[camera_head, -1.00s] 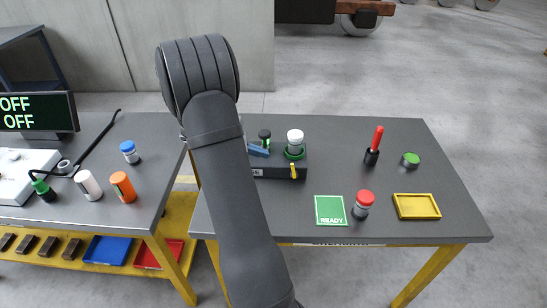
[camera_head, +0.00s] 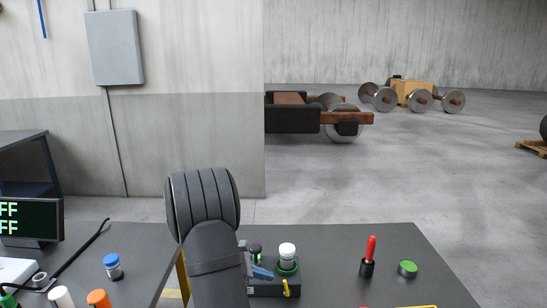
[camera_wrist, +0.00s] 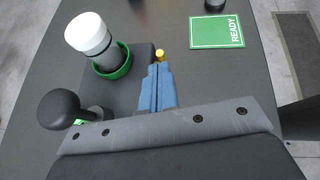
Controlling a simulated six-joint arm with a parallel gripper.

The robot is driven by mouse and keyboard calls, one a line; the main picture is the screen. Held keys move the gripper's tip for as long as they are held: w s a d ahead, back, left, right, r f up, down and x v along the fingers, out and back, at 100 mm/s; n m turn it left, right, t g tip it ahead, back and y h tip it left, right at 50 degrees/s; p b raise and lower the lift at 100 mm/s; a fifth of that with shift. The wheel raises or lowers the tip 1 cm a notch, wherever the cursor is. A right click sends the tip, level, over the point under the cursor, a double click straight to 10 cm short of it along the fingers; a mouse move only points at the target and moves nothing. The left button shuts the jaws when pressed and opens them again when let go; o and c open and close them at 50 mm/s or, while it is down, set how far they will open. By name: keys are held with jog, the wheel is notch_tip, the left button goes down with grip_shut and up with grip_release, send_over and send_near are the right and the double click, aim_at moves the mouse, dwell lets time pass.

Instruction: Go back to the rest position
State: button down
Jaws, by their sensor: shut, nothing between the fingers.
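My gripper (camera_wrist: 158,88) shows in the wrist view with its blue fingers pressed together and nothing between them. In the head view, its blue fingers (camera_head: 262,272) show beside my dark arm, which hides part of the table. The fingers are over or beside a black block (camera_wrist: 128,90); I cannot tell whether they touch it. A white-capped piece (camera_head: 287,252) stands in a green ring on this block. A dark round knob (camera_wrist: 60,109) shows left of the fingers in the wrist view. A yellow piece (camera_wrist: 159,55) is just past the fingertips.
A green READY card (camera_wrist: 216,31) lies beyond the block. A red-handled tool (camera_head: 369,256) and a green-topped can (camera_head: 408,268) stand on the right. A blue-capped bottle (camera_head: 112,266) stands on the left table.

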jog(key=shift+x, duration=1.35)
jog(key=c, duration=1.7)
grip_release()
jog(key=o, duration=0.4)
jog(key=shift+r+m+y, duration=0.4)
jog(key=shift+r+m, duration=0.05)
jog(key=shift+m, duration=0.35)
jog(key=shift+c, duration=0.2)
jog(key=o, duration=1.3)
jog(key=r+m+y, duration=0.2)
jog(key=r+m, duration=0.1)
jog(key=a+r+m+y, duration=0.1)
jog(key=r+m+y, duration=0.1)
jog(key=r+m, duration=0.1)
jog(key=a+r+m+y, duration=0.1)
jog(key=r+m+y, duration=0.1)
jog(key=r+m, duration=0.1)
jog(key=shift+w+m, duration=0.35)
jog(key=shift+m, duration=0.55)
jog(key=shift+o, duration=0.2)
jog(key=w+a+r+m+t+y, duration=0.25)
jog(key=r+m+y, duration=0.25)
jog(key=r+m, duration=0.5)
notch_tip(320, 180, down, 7)
jog(key=w+n, duration=0.1)
jog(key=w, duration=0.2)
jog(key=shift+a+n, duration=0.4)
jog(key=shift+a, duration=0.05)
